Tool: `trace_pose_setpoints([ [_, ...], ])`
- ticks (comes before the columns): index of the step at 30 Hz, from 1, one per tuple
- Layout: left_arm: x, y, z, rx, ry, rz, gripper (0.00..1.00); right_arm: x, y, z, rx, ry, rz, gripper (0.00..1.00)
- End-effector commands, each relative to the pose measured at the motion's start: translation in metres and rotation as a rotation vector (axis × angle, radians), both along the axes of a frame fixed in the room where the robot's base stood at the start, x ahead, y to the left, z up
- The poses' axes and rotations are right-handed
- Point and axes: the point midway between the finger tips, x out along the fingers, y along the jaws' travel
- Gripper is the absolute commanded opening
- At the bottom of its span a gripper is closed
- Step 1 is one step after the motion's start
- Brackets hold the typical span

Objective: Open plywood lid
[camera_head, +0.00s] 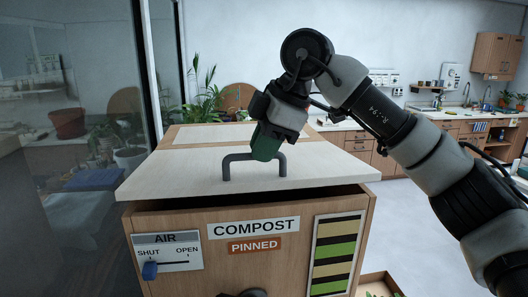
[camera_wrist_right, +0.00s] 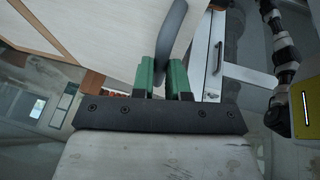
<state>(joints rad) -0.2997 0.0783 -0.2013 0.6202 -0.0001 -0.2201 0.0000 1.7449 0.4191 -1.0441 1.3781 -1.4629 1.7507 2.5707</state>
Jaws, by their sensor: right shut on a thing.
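The pale plywood lid (camera_head: 330,166) lies on top of the wooden compost box (camera_head: 180,218) in the head view. A dark gap shows under its front edge, so the lid stands slightly raised there. A dark grey bar handle (camera_head: 227,169) sits near the lid's front edge. My right gripper (camera_head: 264,153), with green fingers, is shut on this handle from above. In the right wrist view the handle (camera_wrist_right: 172,28) passes between the green fingers of the gripper (camera_wrist_right: 168,68), with the lid (camera_wrist_right: 125,40) beyond. My left gripper is not in view.
The box front has an AIR slider (camera_head: 150,270) with its blue knob at SHUT, a COMPOST label (camera_head: 253,228) and a striped panel (camera_head: 334,255). Glass (camera_head: 70,130) stands close on the left. A potted palm (camera_head: 203,95) stands behind. Open floor (camera_head: 420,225) lies to the right.

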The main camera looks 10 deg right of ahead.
Motion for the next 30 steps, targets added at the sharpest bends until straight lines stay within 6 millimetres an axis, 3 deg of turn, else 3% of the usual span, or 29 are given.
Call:
trace_pose_setpoints([
  [1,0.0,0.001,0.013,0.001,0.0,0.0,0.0,0.005,0.0,0.017,0.003,-0.004,-0.003,0.0],
  [9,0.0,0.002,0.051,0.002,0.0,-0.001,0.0,0.035,0.0,0.064,0.001,-0.003,-0.006,0.0],
  [21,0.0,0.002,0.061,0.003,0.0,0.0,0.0,0.069,-0.001,0.092,-0.001,-0.003,-0.007,0.0],
  [30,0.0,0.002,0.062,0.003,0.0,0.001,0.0,0.082,-0.001,0.1,-0.003,-0.001,-0.008,0.0],
])
